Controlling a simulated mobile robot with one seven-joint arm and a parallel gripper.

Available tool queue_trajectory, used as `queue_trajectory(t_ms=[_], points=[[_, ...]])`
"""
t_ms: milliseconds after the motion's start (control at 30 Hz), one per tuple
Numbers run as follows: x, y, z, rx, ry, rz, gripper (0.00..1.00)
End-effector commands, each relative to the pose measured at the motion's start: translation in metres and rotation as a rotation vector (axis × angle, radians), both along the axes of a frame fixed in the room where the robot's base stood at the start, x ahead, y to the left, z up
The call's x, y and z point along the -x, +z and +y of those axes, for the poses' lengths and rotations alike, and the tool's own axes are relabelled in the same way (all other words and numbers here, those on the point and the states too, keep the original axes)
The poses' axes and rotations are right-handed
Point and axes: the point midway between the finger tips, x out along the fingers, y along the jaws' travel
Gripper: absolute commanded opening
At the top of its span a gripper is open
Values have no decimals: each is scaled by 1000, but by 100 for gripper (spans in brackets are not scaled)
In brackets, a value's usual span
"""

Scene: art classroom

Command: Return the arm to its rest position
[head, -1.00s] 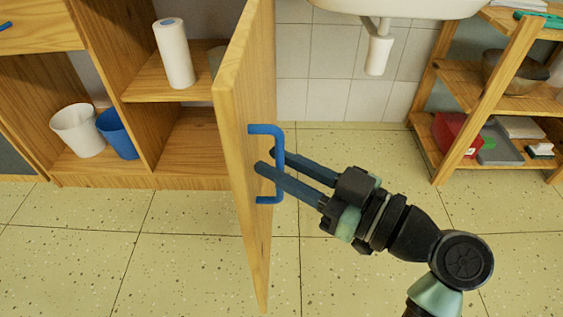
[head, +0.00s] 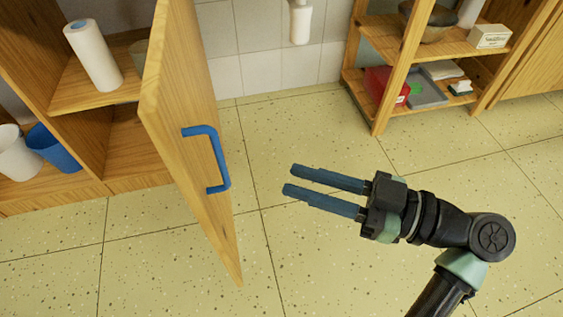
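My gripper (head: 289,180) is open and empty, its two blue-grey fingers apart and pointing left over the tiled floor. It is to the right of the blue door handle (head: 221,165) and clear of it. The wooden cabinet door (head: 185,110) stands open, its edge towards me. My arm reaches in from the lower right of the head view, bent at a dark joint.
The open cabinet holds a paper roll (head: 93,56), a white bucket (head: 15,155) and a blue bucket (head: 52,148). A wooden shelf rack (head: 400,65) with a red box (head: 385,82) stands at the back. The floor (head: 330,260) between is clear.

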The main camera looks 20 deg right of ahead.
Motion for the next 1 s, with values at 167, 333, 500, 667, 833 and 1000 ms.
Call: queue_trajectory(t_ms=[167,333,500,667,833,1000], points=[[2,0,-3,0,-1,-1,27],[2,0,-3,1,-1,-1,27],[2,0,-3,1,-1,-1,27],[-5,5,0,9,-12,14,27],[-56,43,14,74,-144,111,27],[-121,126,32,124,-421,115,27]])
